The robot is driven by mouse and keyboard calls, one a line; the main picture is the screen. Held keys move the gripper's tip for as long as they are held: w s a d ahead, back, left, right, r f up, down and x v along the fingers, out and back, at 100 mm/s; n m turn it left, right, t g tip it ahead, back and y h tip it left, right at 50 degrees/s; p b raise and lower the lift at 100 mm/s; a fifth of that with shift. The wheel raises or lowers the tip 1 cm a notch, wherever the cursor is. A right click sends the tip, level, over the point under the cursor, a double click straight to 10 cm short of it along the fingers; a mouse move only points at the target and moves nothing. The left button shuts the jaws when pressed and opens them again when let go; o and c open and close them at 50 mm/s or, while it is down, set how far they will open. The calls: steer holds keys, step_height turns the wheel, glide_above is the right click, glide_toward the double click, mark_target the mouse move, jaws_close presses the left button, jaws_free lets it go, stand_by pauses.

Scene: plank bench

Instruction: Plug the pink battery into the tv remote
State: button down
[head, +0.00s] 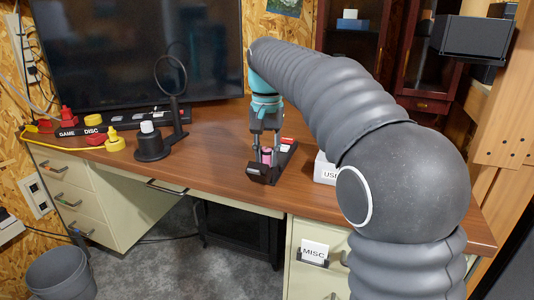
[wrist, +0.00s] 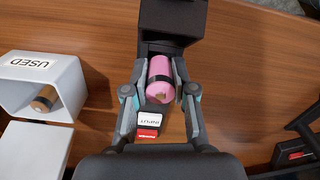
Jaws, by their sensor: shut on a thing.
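The pink battery (wrist: 161,80) with a dark band is between the fingers of my gripper (wrist: 160,97), which is shut on it. In the head view the pink battery (head: 266,157) shows below my gripper (head: 265,148), over the black tv remote (head: 257,173). The wrist view shows the remote's black end (wrist: 176,18) beyond the battery, and a white INPUT button (wrist: 150,118) and a red button (wrist: 148,133) on the near side. The battery appears in or just above the remote's slot; whether it is seated I cannot tell.
A white USED box (wrist: 72,72) holding a copper-coloured battery (wrist: 45,98) stands left in the wrist view. A black ring stand (head: 180,105), a black holder with a white top (head: 150,142) and a GAME DISC strip (head: 110,123) are left in the head view. Bench between is clear.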

mark_target(267, 148)
steer(key=shift+f, duration=0.45)
steer(key=c, duration=0.9)
jaws_free()
steer(key=shift+o, duration=0.2)
step_height(267, 148, up, 11)
steer(key=shift+r, duration=0.45)
